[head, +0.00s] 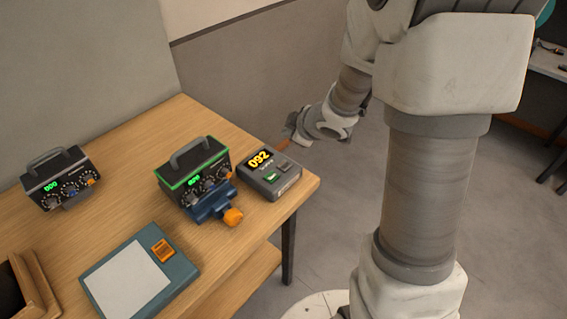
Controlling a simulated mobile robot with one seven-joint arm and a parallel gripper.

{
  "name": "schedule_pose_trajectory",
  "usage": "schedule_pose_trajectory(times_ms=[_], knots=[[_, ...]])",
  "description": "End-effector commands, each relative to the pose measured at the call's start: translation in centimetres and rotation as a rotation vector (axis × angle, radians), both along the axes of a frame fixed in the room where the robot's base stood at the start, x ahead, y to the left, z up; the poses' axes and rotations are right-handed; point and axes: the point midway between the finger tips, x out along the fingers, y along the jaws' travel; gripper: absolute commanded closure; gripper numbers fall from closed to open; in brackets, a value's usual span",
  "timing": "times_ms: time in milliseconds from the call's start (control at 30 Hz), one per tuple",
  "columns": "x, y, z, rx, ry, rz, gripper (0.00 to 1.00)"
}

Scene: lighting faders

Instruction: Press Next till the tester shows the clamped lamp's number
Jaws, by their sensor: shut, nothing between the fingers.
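The tester (270,174) is a dark grey box near the table's right corner. Its yellow display (259,159) reads 092. A green button (271,177) and a dark grey button (283,167) sit below the display; their labels are too small to read. Left of it, the clamped lamp (194,168), a dark box with green edges, handle and knobs, sits in a blue clamp (212,206) with an orange knob. Its small green display is too blurred to read surely. My gripper (290,129) is shut and empty, beyond the tester and apart from it, partly hidden by my wrist.
A second dark box with handle and green display (59,178) stands at the left on the wooden table (120,212). A teal-framed pad (140,277) with an orange patch lies in front. A brown tray (35,290) is at the lower left. A wall stands behind the table.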

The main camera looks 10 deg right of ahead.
Motion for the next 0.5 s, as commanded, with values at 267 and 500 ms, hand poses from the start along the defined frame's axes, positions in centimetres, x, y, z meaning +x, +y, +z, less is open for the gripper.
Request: schedule_pose_trajectory(times_ms=[267, 500], knots=[[0.0, 0.0, -0.2, 0.000, 0.000, -0.002, 1.00], [0.0, 0.0, -1.8, 0.000, 0.000, -0.002, 1.00]])
